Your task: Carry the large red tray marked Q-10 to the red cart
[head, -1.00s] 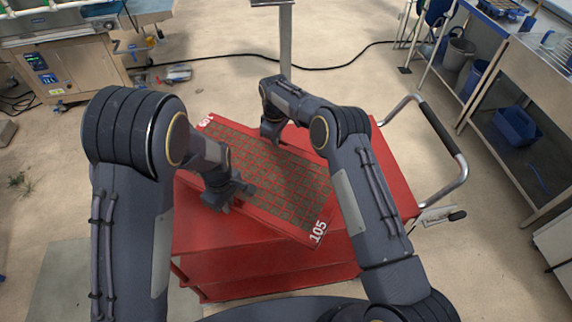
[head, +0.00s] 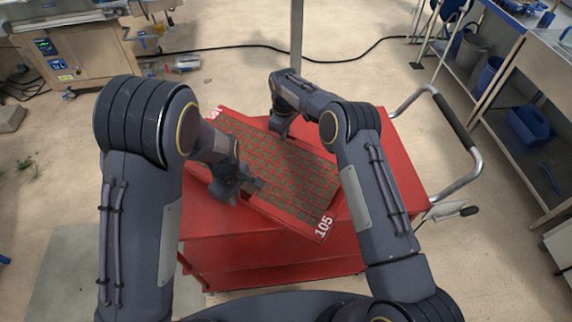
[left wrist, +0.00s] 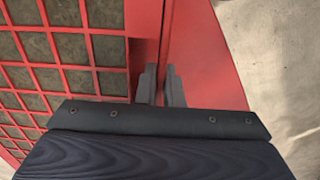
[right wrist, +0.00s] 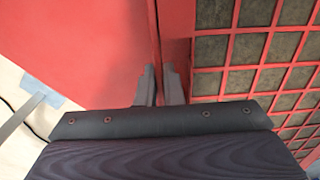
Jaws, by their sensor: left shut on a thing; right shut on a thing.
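The large red tray (head: 283,221) has a grid of soil-filled cells and a white "105" on its near right corner; a second marking at its far left corner is partly cut off. It lies over the top of the red cart (head: 405,175), turned at an angle to it. I cannot tell whether it rests on the cart or is slightly above. My left gripper (head: 256,185) is shut on the tray's near rim, also seen in the left wrist view (left wrist: 160,88). My right gripper (head: 281,134) is shut on the far rim, as the right wrist view (right wrist: 160,88) shows.
The cart's metal push handle (head: 462,165) sticks out at its right. A metal shelf bench with a blue bin (head: 530,127) stands at far right. A machine (head: 65,62) stands at back left. A thin post (head: 297,40) rises behind the cart. A black cable crosses the floor.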

